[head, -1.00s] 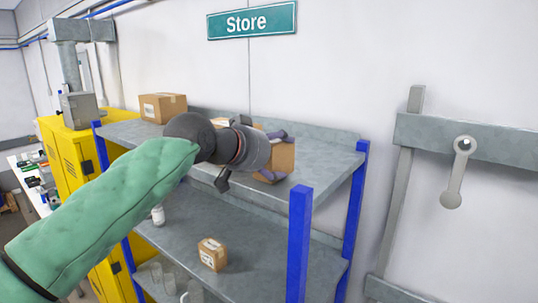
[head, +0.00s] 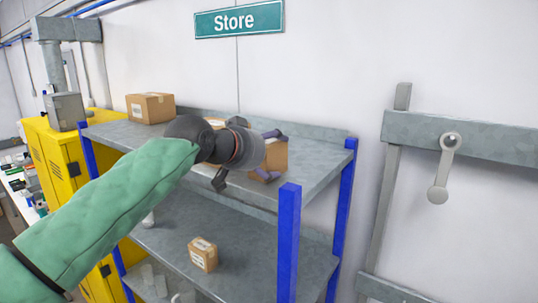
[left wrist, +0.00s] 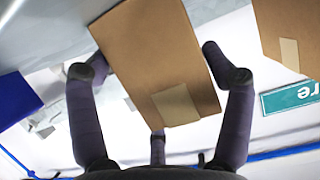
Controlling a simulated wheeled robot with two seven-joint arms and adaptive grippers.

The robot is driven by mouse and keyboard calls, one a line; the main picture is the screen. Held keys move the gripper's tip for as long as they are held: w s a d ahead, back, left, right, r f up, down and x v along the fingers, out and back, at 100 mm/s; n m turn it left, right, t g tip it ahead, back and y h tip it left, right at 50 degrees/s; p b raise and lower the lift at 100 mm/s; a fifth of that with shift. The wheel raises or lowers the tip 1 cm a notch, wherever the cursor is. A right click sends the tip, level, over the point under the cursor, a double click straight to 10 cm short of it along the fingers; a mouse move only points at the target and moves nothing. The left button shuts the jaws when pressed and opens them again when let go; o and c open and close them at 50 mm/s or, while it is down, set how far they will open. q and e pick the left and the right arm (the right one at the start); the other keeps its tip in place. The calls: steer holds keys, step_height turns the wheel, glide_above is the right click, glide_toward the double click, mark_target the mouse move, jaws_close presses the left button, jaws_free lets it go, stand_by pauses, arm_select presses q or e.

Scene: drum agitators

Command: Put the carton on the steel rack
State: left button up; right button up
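A brown carton (head: 277,154) is between the fingers of my left gripper (head: 268,155), over the right part of the top shelf of the steel rack (head: 325,165). In the left wrist view the carton (left wrist: 157,60) fills the middle, with a pale tape strip on it. Fingertips of the left gripper (left wrist: 157,58) lie against its two opposite sides, and a third finger shows below. The gripper looks shut on the carton. I cannot tell whether the carton touches the shelf. My right gripper is not in view.
Another carton (head: 150,108) stands at the top shelf's left end. One more, mostly hidden behind my gripper, shows in the left wrist view (left wrist: 287,30). A small carton (head: 203,254) is on the lower shelf. A blue post (head: 288,245) rises at the front corner.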

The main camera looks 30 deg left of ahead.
arm_select(q)
steer(key=shift+o, duration=0.5)
steer(key=v, duration=1.2)
